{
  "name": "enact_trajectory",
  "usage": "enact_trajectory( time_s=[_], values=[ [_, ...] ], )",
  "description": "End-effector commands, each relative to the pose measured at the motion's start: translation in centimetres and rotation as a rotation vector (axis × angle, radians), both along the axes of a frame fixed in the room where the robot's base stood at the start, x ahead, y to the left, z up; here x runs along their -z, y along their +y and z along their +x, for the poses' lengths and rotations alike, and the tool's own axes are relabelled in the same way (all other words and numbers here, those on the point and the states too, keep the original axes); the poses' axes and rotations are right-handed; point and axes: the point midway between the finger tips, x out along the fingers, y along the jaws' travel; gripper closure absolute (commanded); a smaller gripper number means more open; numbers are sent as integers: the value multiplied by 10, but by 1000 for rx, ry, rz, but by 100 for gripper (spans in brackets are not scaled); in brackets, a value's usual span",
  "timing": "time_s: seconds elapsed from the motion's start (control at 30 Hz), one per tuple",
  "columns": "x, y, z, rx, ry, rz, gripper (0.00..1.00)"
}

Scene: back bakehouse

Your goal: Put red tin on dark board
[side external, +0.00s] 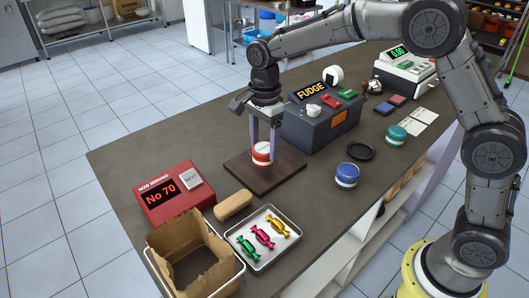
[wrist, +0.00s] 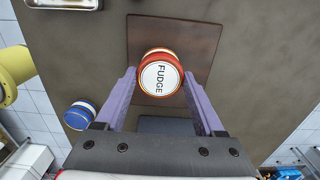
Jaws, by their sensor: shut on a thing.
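The red tin (side external: 262,153) has a white lid and stands upright at the dark board (side external: 254,178). In the wrist view its lid (wrist: 160,78) reads "FUDGE" and the tin overlaps the near part of the board (wrist: 195,32). My gripper (side external: 263,155) points straight down with its two purple fingers on either side of the tin, shut on it. In the wrist view the fingertips (wrist: 159,75) touch its sides. The tin's base looks at or very near the board's surface; I cannot tell whether it touches.
A dark box with a FUDGE sign (side external: 322,120) stands just behind right of the board. A blue tin (side external: 347,175), a teal tin (side external: 396,136) and a black ring-shaped lid (side external: 360,150) lie right.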

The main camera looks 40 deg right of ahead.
Motion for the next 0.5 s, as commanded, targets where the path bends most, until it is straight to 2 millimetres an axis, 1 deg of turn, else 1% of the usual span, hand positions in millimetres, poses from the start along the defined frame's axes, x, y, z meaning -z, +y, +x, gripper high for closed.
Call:
enact_trajectory(
  time_s=[0.03,0.1,0.2,0.5],
  values=[
    [9,0,-1,0,4,-1,100],
    [19,0,-1,0,4,-1,100],
    [28,0,-1,0,3,0,100],
    [30,0,-1,0,1,0,100]
  ],
)
